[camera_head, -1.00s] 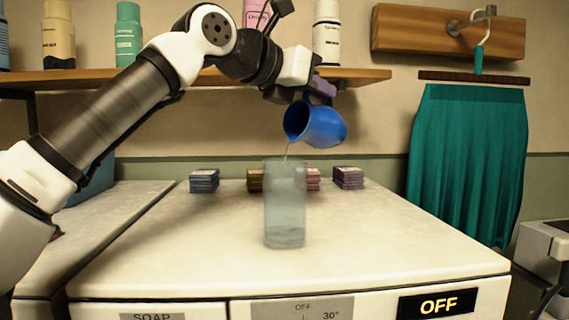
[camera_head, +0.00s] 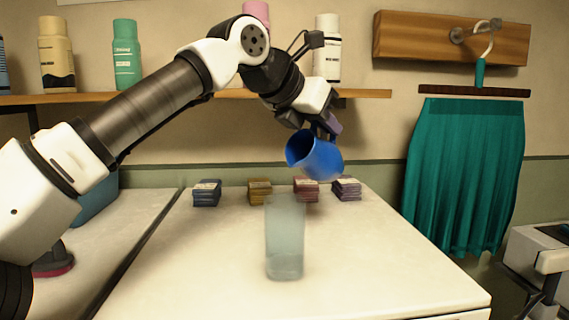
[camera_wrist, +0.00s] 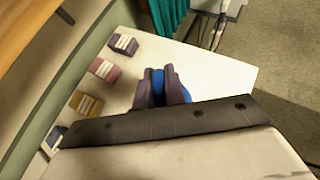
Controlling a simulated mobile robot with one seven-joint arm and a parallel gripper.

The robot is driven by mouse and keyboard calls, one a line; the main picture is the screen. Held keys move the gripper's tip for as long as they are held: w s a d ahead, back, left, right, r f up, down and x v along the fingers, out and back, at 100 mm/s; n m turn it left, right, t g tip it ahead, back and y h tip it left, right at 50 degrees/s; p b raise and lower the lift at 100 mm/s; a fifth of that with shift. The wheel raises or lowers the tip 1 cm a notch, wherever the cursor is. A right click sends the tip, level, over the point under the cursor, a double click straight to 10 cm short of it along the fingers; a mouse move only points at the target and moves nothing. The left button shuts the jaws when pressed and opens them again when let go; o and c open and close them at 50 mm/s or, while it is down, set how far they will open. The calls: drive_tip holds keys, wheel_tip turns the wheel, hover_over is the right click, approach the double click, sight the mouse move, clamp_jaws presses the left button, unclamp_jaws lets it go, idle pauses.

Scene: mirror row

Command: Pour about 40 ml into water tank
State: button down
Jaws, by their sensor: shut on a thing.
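A blue jug (camera_head: 318,157) hangs tilted from my gripper (camera_head: 328,126), its mouth facing left and a little down. My gripper is shut on it; in the wrist view the two fingers (camera_wrist: 163,88) close on a blue part of the jug (camera_wrist: 158,84). The water tank (camera_head: 285,230), a tall clear container, stands upright on the white machine top, below and left of the jug's mouth. A little liquid shows at its bottom. No stream is visible between the jug and the tank now.
Several small stacks stand behind the tank, among them a blue one (camera_head: 206,192) and a purple one (camera_head: 346,189). A wooden shelf (camera_head: 365,93) with bottles runs above. A teal skirt (camera_head: 465,175) hangs at right. The front of the white top (camera_head: 380,270) is clear.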

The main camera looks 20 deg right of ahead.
drive_tip(key=shift+d+r+y+p, duration=0.1)
drive_tip(key=shift+r+y+p, duration=0.2)
drive_tip(key=shift+p, duration=0.5)
drive_tip(key=y+p, duration=0.1)
drive_tip(key=p, duration=0.2)
drive_tip(key=shift+d+r, duration=0.1)
drive_tip(key=shift+d, duration=0.05)
drive_tip(key=shift+g+y+p, duration=0.3)
drive_tip(key=shift+p, duration=0.6)
drive_tip(key=shift+w+d+f+p, duration=0.1)
drive_tip(key=shift+d+f+p, duration=0.05)
drive_tip(key=shift+f+p, duration=0.3)
drive_tip(key=shift+f, duration=0.1)
drive_tip(key=shift+y+p, duration=0.4)
drive_tip(key=shift+p, duration=0.05)
